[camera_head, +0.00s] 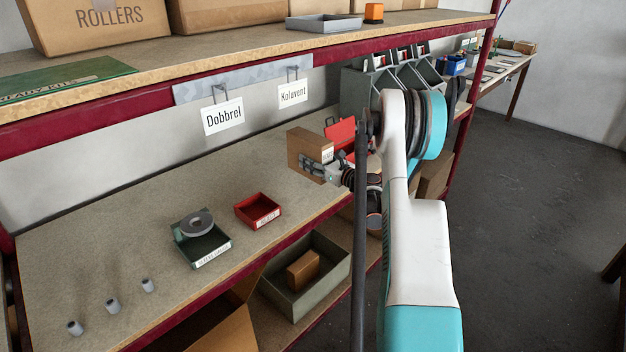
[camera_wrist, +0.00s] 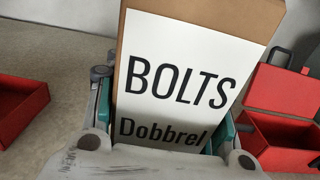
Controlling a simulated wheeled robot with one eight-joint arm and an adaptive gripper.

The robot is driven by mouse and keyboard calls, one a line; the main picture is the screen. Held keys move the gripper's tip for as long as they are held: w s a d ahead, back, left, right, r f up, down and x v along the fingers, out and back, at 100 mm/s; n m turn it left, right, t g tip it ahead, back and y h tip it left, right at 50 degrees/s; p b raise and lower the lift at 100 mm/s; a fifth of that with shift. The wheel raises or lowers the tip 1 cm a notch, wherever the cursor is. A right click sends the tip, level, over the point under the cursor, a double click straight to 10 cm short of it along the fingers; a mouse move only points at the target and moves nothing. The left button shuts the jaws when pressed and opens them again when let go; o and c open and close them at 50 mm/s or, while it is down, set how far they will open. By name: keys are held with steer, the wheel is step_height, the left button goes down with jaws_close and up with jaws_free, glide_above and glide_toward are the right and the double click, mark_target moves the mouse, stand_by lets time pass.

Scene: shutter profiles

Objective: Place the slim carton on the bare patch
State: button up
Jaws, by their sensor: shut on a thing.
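The slim carton (camera_head: 306,148) is a tall brown box at the far right part of the bench. In the wrist view its white label reads "BOLTS Dobbrel" on the carton (camera_wrist: 185,75). My gripper (camera_head: 322,171) is shut on the carton, with fingers on both sides of it in the wrist view (camera_wrist: 165,135). I cannot tell whether its base touches the bench. Bare bench top (camera_head: 130,205) lies under the hanging "Dobbrel" sign (camera_head: 223,117); no marked outline shows there.
A red tray (camera_head: 257,210) and a green tray (camera_head: 208,250) with a grey roll stand left of the carton. A red open box (camera_wrist: 285,120) is close on its right. Several small grey cylinders (camera_head: 112,305) stand at front left. The upper shelf (camera_head: 250,52) overhangs the bench.

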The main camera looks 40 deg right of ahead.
steer(key=shift+f+b, duration=0.95)
steer(key=shift+f, duration=1.95)
steer(key=shift+f, duration=0.1)
steer(key=o, duration=1.4)
steer(key=shift+s, duration=0.25)
steer(key=s+p, duration=0.3)
steer(key=s, duration=0.8)
steer(key=shift+s+d+p, duration=0.3)
steer(key=shift+d+p, duration=0.1)
